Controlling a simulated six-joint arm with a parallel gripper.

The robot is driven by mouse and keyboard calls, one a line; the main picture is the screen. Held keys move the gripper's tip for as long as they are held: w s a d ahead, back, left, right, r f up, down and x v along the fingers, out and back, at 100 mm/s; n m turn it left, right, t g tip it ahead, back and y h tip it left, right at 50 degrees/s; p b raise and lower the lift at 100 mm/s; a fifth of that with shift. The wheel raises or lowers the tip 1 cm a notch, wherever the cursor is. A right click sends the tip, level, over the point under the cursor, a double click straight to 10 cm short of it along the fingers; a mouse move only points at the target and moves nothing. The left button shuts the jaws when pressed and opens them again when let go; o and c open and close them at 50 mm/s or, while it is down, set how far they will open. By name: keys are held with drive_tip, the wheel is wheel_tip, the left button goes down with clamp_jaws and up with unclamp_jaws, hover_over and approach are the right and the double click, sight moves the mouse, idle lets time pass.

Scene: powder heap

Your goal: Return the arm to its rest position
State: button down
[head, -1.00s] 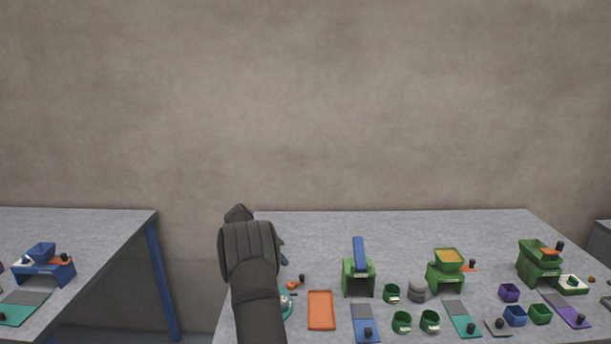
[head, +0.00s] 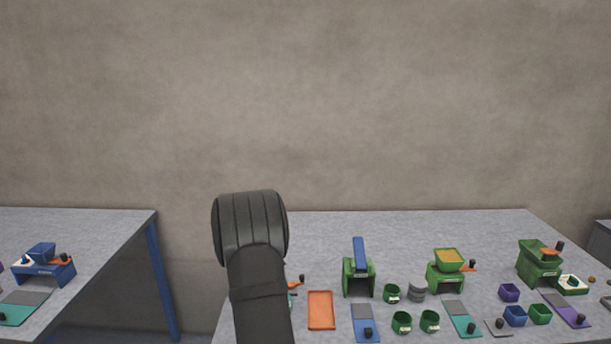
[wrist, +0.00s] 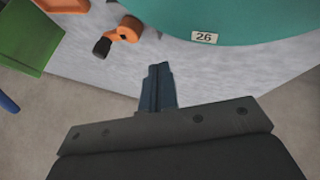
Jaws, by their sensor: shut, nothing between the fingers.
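My gripper shows in the wrist view (wrist: 158,88), its two dark fingers together and empty. It is above the grey table near its edge, with floor showing below. In the head view my dark arm rises at the left part of the table, and its thick wrist part hides the gripper. A teal round thing with a label "26" (wrist: 235,20) is beyond the fingertips in the wrist view, apart from them. An orange part with a dark knob (wrist: 122,33) lies to its left.
On the table (head: 400,225) stand an orange tray (head: 321,310), a green stand with a blue top (head: 358,270), green cups (head: 402,322), and green hopper devices (head: 446,270) to the right. A second table (head: 90,225) is at left. The space above the tables is clear.

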drive_tip(key=a, duration=0.1)
drive_tip(key=s, duration=0.1)
drive_tip(key=a, duration=0.1)
drive_tip(key=shift+s+a+r+n, duration=0.2)
drive_tip(key=shift+a+r+n, duration=0.1)
drive_tip(key=d+v, duration=0.1)
drive_tip(key=v, duration=0.8)
drive_tip(key=shift+s+r+m, duration=0.2)
drive_tip(key=shift+m, duration=0.2)
drive_tip(key=c, duration=2.2)
unclamp_jaws()
